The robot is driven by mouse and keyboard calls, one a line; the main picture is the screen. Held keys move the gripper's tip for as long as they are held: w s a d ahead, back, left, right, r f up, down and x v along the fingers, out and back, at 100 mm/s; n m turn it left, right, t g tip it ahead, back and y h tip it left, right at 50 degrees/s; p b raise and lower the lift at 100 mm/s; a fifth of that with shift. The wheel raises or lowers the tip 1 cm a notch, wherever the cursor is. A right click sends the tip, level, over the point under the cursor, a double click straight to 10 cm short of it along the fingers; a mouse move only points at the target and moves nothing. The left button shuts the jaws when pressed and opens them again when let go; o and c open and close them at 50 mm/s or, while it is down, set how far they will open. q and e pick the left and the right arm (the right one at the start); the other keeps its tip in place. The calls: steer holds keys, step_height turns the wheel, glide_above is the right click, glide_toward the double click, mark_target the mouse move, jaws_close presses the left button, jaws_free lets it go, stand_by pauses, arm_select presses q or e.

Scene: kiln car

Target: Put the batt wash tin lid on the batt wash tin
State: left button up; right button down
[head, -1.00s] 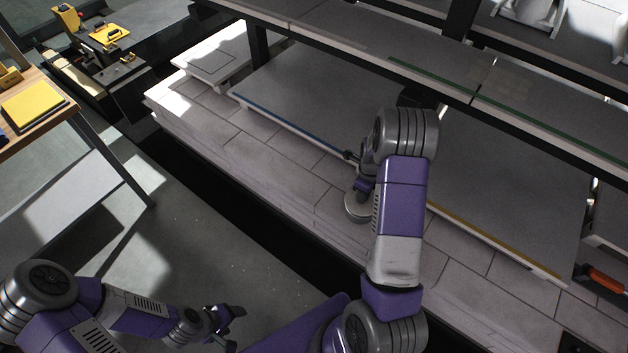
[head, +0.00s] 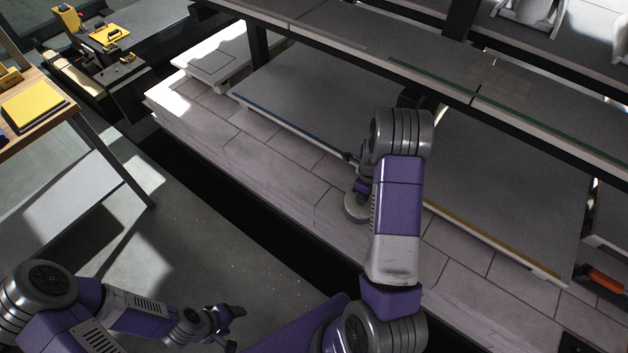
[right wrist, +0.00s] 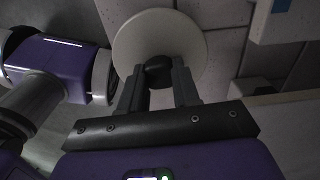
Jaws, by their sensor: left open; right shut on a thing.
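The batt wash tin lid (right wrist: 160,32) is a pale round disc with a dark knob (right wrist: 158,72) in the right wrist view. My right gripper (right wrist: 159,84) is shut on this knob. In the head view the round lid (head: 356,207) shows partly under my right gripper, over the pale brick ledge near its front edge; my right arm hides some of it. I cannot make out the batt wash tin separately, nor tell whether the lid touches anything below. My left gripper (head: 236,328) is open and empty, low at the left over the floor.
Grey slabs (head: 310,100) lie on the brick deck (head: 260,155) behind the lid, under a raised shelf (head: 390,65) on dark posts. An orange-handled thing (head: 605,280) lies at the far right. A table with a yellow item (head: 32,106) stands at the left.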

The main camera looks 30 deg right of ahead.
stand_by(0.3)
steer(key=shift+f, duration=0.6)
stand_by(0.4)
steer(key=c, duration=0.7)
jaws_free()
steer(key=shift+c, duration=0.2)
steer(key=shift+r, duration=0.15)
